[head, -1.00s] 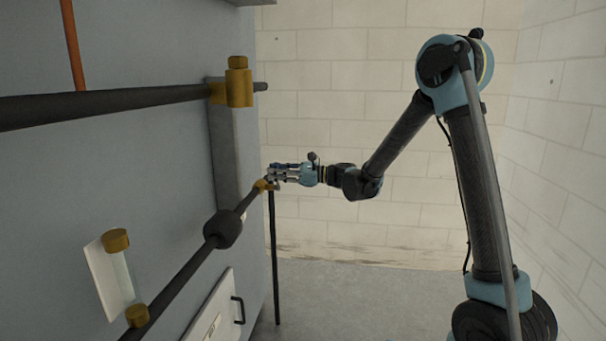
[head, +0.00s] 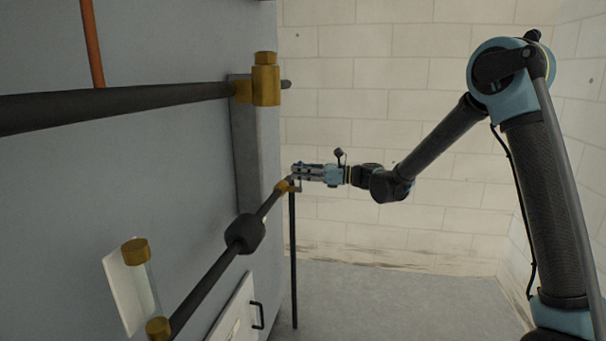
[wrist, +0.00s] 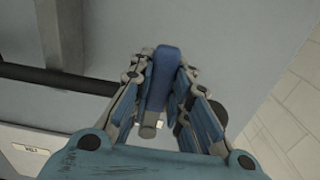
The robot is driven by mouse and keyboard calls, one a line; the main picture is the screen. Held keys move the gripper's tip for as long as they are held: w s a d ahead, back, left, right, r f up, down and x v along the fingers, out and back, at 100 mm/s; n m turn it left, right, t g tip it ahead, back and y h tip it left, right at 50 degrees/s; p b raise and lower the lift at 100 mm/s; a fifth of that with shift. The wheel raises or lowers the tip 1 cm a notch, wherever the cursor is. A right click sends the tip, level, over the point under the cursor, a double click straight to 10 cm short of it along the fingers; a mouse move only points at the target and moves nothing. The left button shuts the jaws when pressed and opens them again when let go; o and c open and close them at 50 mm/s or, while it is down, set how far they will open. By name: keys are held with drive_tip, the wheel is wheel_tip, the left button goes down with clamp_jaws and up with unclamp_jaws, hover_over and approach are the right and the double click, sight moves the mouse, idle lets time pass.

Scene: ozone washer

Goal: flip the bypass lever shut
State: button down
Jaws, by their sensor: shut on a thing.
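The bypass lever shows in the wrist view as a blue handle (wrist: 163,72) standing between the two fingers of my gripper (wrist: 160,95). The fingers are closed on it from both sides. In the head view my gripper (head: 303,173) is at the brass valve (head: 286,187) on the lower dark pipe, near the cabinet's right edge. The lever itself is hidden by the fingers or too small to make out there. A grey rounded stub (wrist: 149,130) shows below the handle in the wrist view.
A thick dark pipe (head: 120,106) with a brass fitting (head: 265,80) crosses the grey cabinet above. The lower pipe carries a black bulb (head: 245,233). A thin dark post (head: 294,265) stands below the valve. The floor (head: 390,300) to the right is clear.

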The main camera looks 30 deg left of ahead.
drive_tip(key=c, duration=1.5)
unclamp_jaws()
drive_tip(key=v, duration=1.2)
drive_tip(key=shift+w, duration=0.1)
